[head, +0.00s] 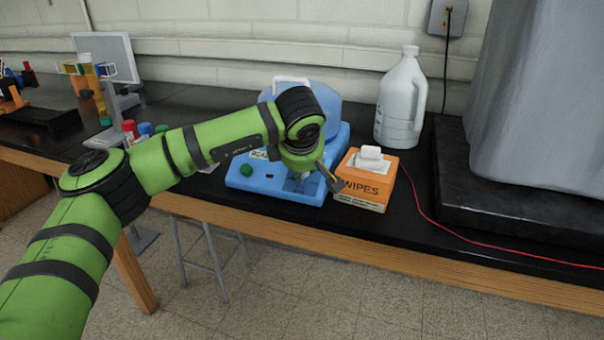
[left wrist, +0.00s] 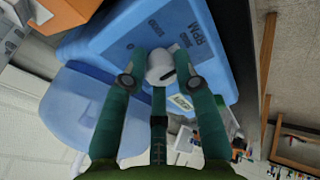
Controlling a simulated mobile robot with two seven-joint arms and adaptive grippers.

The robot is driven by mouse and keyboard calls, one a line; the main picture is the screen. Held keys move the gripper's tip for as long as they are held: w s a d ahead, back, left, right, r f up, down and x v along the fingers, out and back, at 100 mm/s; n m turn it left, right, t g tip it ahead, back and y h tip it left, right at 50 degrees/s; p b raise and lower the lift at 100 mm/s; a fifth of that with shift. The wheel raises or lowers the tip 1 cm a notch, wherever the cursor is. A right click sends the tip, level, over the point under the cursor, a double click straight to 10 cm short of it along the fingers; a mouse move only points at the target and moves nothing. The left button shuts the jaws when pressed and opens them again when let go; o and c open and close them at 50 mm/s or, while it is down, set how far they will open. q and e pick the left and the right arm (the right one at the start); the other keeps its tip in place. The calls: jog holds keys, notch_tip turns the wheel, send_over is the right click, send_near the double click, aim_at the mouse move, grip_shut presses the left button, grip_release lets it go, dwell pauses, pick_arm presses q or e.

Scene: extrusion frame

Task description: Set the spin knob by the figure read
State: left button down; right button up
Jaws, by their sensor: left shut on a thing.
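A blue bench machine (head: 238,182) with a rounded raised lid (head: 328,105) stands on the black bench. In the left wrist view, its blue front panel (left wrist: 125,38) carries dark lettering that includes "RPM". A pale grey round knob (left wrist: 159,66) with a dark pointer mark sits on that panel. My left gripper (left wrist: 161,80) is shut on the knob, with green fingers on both sides of it. In the head view my left wrist covers most of the knob area. A pale card (head: 259,154) with partly hidden lettering is on the machine. My right gripper is not in view.
An orange wipes box (head: 362,188) stands close to the right of my left gripper. A white jug (head: 401,100) is behind it. A green button (head: 246,170) is on the machine's left front. A red cable (head: 470,246) runs along the bench at right.

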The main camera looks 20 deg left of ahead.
pick_arm(q)
jog(key=m, duration=0.1)
jog(key=m+b, duration=0.1)
jog(key=m, duration=0.1)
jog(key=shift+s+d+f, duration=0.1)
jog(key=shift+d+f, duration=0.1)
jog(key=m+t+b, duration=0.1)
jog(key=m, duration=0.2)
jog(key=shift+s+f+m, duration=0.1)
jog(key=shift+m, duration=0.3)
jog(key=m, duration=0.3)
jog(key=shift+a+f+m+h+b, duration=0.1)
jog(key=shift+m+h+b, duration=0.2)
jog(key=shift+h+b, duration=0.1)
jog(key=shift+s+a+f+m+h, duration=0.1)
jog(key=shift+m+h, duration=0.2)
jog(key=shift+m, duration=1.6)
jog(key=shift+f, duration=0.1)
jog(key=c, duration=1)
grip_release()
jog(key=shift+r+t, duration=0.2)
jog(key=shift+t, duration=0.1)
jog(key=shift+r, duration=0.15)
